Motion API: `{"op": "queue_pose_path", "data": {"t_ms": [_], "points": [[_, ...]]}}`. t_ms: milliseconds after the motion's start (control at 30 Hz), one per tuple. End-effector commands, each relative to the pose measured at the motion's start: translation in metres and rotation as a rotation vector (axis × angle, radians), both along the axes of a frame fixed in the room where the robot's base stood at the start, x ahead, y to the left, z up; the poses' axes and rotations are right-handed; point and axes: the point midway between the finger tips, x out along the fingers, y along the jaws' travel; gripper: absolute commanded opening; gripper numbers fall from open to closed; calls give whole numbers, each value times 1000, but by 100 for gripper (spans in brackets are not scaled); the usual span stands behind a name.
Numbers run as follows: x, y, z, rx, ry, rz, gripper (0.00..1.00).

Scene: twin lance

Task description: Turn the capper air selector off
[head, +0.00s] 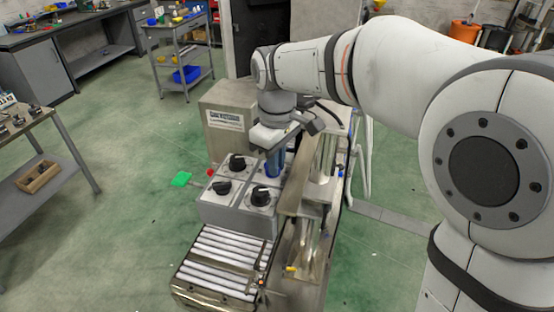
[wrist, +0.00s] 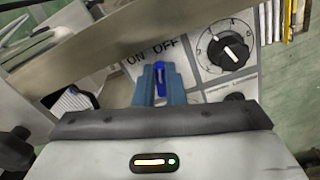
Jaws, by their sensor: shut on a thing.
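My gripper (head: 273,165) reaches down over the far right part of a grey control box (head: 235,216). In the wrist view its blue fingers (wrist: 160,92) are shut on a small blue selector handle (wrist: 160,70). The words ON and OFF are printed on the plate (wrist: 150,50) just beyond the handle. The handle's visible end lies below the OFF word, to the right of ON. The fingers hide the handle's lower part. In the head view the fingers and wrist hide the selector.
Black knobs stand close by on the box: far left (head: 238,162), near left (head: 221,187) and near right (head: 261,195). A dial knob (wrist: 232,52) is right of the fingers in the wrist view. A roller conveyor (head: 222,262) lies in front; a metal frame (head: 305,205) stands right.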

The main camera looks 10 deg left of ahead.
Motion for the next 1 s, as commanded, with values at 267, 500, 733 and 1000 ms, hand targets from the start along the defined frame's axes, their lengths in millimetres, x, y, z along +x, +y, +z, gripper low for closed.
{"op": "queue_pose_path", "data": {"t_ms": [267,500,733,1000], "points": [[-1,1,1,1,-3,-149,0],[-1,1,1,2,-3,-207,0],[-2,2,1,2,-3,-218,0],[-2,2,1,2,-3,-217,13]]}}
